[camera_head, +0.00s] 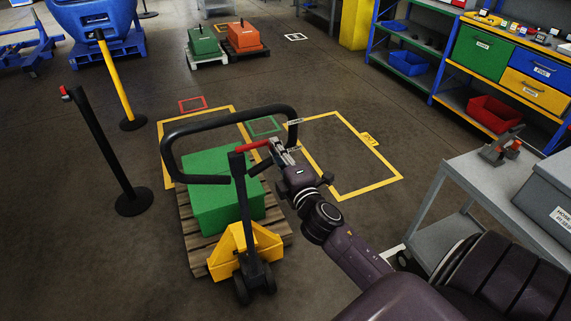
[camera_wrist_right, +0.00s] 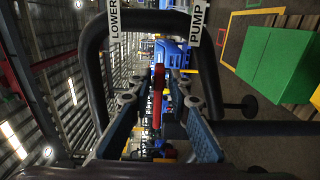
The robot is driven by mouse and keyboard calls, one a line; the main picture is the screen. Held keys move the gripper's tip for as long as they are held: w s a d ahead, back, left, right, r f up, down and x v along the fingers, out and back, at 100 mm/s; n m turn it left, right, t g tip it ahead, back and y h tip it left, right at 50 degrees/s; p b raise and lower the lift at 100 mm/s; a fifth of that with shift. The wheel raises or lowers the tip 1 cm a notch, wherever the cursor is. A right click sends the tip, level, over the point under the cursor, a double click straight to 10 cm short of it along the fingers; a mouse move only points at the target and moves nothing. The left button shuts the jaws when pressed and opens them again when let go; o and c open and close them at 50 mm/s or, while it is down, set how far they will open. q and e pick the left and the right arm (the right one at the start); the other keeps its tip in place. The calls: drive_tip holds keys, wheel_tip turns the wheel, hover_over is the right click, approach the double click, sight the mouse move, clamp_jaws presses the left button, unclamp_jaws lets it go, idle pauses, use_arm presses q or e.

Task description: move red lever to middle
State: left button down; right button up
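The red lever (camera_head: 252,145) is on the head of the pallet jack's black handle (camera_head: 230,113). My right gripper (camera_head: 277,148) reaches the lever from the right. In the right wrist view, the red lever (camera_wrist_right: 158,92) lies between my two spread fingers (camera_wrist_right: 158,110), with a gap on each side. A LOWER label (camera_wrist_right: 114,22) and a PUMP label (camera_wrist_right: 196,25) are on the handle loop. My left gripper is in neither view.
The yellow pallet jack (camera_head: 238,250) stands at a wooden pallet (camera_head: 193,235) bearing a green block (camera_head: 212,190). A black post (camera_head: 104,150) stands left. A grey cart (camera_head: 470,185) is at right. The yellow floor outline (camera_head: 340,197) encloses free floor.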

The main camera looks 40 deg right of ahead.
drive_tip(key=v, duration=0.9)
drive_tip(key=shift+s, duration=0.4)
drive_tip(key=s+a+f+m+g+y+b, duration=0.1)
drive_tip(key=s+a+f+m+g, duration=0.2)
drive_tip(key=f, duration=1.1)
drive_tip(key=s+a+f+m+g+y, duration=0.1)
drive_tip(key=s+f+m+g, duration=0.2)
drive_tip(key=f, duration=1.1)
drive_tip(key=s+a+f+m+g+y+b, duration=0.1)
drive_tip(key=s+a+f+g, duration=0.3)
drive_tip(key=f, duration=1.1)
drive_tip(key=s+a+f+m+g, duration=0.1)
drive_tip(key=s+f+m+g, duration=0.1)
drive_tip(key=s+f, duration=0.5)
drive_tip(key=s+a+f+m+g+y+b, duration=0.1)
drive_tip(key=s+f, duration=0.6)
drive_tip(key=s, duration=0.7)
drive_tip(key=s+a+f+m+g, duration=0.2)
drive_tip(key=s+f+m+g, duration=0.1)
drive_tip(key=s+f, duration=0.4)
drive_tip(key=s, duration=0.3)
drive_tip(key=shift+s+b, duration=0.2)
drive_tip(key=shift+b, duration=0.1)
